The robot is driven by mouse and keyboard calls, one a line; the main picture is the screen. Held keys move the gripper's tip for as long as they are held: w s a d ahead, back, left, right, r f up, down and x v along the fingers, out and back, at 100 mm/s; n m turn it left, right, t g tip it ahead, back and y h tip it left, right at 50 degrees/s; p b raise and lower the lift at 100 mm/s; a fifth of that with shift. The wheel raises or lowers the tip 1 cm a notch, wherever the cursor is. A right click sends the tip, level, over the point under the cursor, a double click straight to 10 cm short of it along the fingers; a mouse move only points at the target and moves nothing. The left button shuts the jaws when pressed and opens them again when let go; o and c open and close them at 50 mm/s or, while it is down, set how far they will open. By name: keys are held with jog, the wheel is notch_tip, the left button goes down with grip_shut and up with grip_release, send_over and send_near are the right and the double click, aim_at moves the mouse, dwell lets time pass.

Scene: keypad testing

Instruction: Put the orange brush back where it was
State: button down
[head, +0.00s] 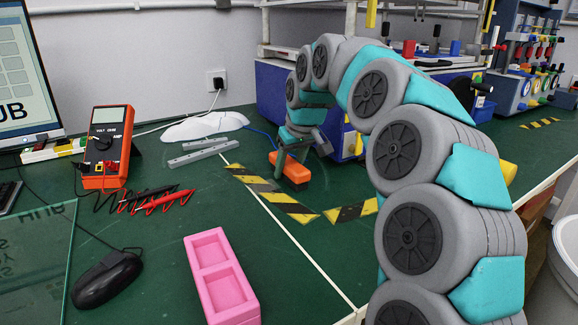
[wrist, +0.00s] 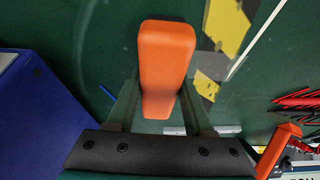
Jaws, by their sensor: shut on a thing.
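The orange brush (wrist: 167,55) sits between the two fingers of my gripper (wrist: 162,85) in the wrist view, with its long orange top facing the camera. In the head view the brush (head: 291,170) shows at the end of my arm, low over the green table, beside the yellow and black tape. My gripper (head: 287,158) is shut on it there. The brush's underside is hidden, and I cannot tell whether it touches the table.
A blue machine (head: 275,95) stands close behind my gripper. Grey metal bars (head: 204,152) and a white object (head: 203,126) lie to the left. An orange multimeter (head: 108,150), red leads (head: 160,200), a pink tray (head: 219,278) and a black mouse (head: 106,279) are further left and nearer.

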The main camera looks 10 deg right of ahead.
jog(key=shift+f, duration=0.15)
jog(key=shift+c, duration=1.4)
grip_release()
jog(key=shift+r, duration=0.55)
jog(key=v, duration=1)
jog(key=shift+s+d+r, duration=0.1)
jog(key=shift+s+r, duration=0.05)
jog(key=shift+r, duration=0.15)
jog(key=shift+s+r, duration=0.2)
jog(key=shift+r, duration=0.05)
